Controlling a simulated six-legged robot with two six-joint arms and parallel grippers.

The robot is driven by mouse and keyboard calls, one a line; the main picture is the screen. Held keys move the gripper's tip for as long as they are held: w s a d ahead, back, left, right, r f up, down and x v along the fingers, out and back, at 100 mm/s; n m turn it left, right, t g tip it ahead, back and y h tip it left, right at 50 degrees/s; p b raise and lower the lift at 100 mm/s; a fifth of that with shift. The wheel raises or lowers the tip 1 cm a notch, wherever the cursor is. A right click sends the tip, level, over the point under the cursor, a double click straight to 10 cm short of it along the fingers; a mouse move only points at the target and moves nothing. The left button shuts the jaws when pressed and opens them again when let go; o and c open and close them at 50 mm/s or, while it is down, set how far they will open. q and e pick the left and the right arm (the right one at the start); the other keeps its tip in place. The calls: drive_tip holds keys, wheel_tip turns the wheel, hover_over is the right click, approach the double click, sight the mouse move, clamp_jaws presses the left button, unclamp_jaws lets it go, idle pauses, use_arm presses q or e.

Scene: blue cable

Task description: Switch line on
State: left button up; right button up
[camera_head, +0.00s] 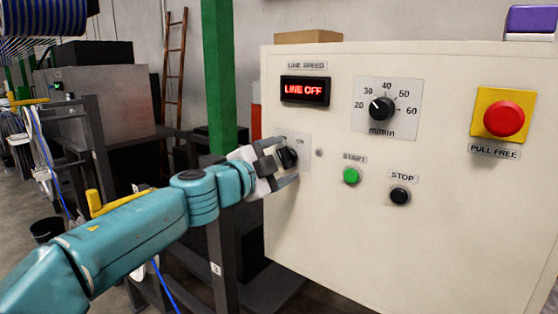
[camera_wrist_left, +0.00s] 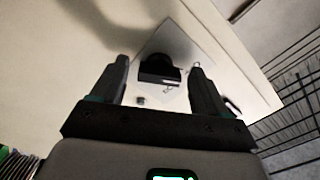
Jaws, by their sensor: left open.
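The cream control panel (camera_head: 330,200) has a display (camera_head: 305,90) that reads LINE OFF in red. A black rotary switch (camera_head: 288,157) sits on a small light plate below the display, its label partly hidden by my gripper. My left gripper (camera_head: 278,163) is open at this switch, with a finger above and a finger below it. In the left wrist view the black switch (camera_wrist_left: 158,70) shows between and beyond the two open fingers (camera_wrist_left: 160,85); whether they touch it I cannot tell. My right gripper is not in view.
Right of the switch are a green START button (camera_head: 351,176), a black STOP button (camera_head: 400,195), a speed dial (camera_head: 382,108) and a red PULL FREE button (camera_head: 503,119) on yellow. A green post (camera_head: 219,75) stands close behind my left arm.

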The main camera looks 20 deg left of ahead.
use_arm(q)
drive_tip(key=shift+s+d+r, duration=0.1)
drive_tip(key=c, duration=1.1)
drive_tip(key=shift+o, duration=0.2)
drive_tip(key=shift+m, duration=0.4)
drive_tip(key=m, duration=0.4)
drive_tip(key=shift+m+p, duration=0.35)
drive_tip(key=shift+m, duration=0.05)
drive_tip(key=m, duration=0.3)
drive_tip(key=shift+r+m, duration=0.1)
drive_tip(key=shift+m, duration=1.4)
drive_tip(key=shift+r+m, duration=0.1)
drive_tip(key=shift+m, duration=0.2)
